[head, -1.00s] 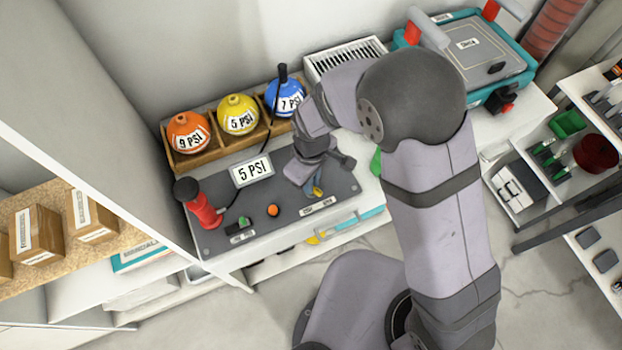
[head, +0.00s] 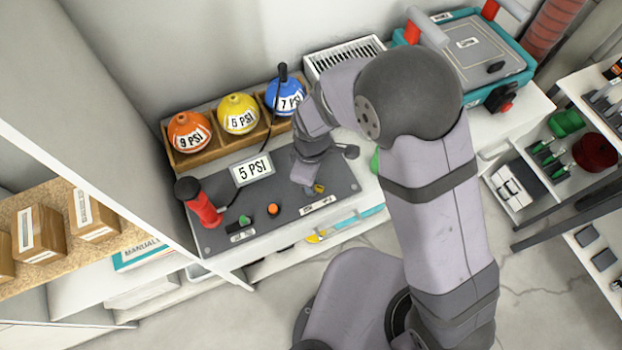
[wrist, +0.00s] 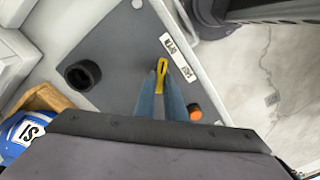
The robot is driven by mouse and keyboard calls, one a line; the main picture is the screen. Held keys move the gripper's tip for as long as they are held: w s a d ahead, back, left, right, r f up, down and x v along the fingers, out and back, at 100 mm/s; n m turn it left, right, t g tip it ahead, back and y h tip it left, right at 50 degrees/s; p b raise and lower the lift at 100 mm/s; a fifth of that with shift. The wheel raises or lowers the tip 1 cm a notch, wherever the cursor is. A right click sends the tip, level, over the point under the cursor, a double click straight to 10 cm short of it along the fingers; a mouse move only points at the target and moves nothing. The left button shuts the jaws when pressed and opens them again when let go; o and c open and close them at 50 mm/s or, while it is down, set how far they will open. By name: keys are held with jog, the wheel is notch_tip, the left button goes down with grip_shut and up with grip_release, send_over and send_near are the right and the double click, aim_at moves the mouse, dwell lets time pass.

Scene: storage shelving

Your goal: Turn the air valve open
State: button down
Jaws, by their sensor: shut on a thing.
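The air valve's yellow handle (wrist: 161,72) stands on the dark grey panel, next to a white two-word label (wrist: 179,57). My gripper (wrist: 160,84) is shut on the handle, with one blue finger on each side of it. In the head view the gripper (head: 310,189) points down at the panel's right part, and only a small piece of the yellow handle (head: 319,188) shows beside the fingers. The label (head: 321,205) lies just in front of it. The valve's base is mostly hidden by the fingers.
The panel (head: 285,222) also carries a red pump (head: 205,208), an orange button (head: 273,209), a green button (head: 245,220) and a 5 PSI sign (head: 252,170). Orange (head: 187,130), yellow (head: 238,112) and blue (head: 285,95) balls sit in a wooden rack behind.

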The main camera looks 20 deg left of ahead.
jog(key=c, duration=1.8)
grip_release()
jog(key=shift+r, duration=0.1)
jog(key=shift+r+b, duration=0.55)
jog(key=shift+r, duration=3.05)
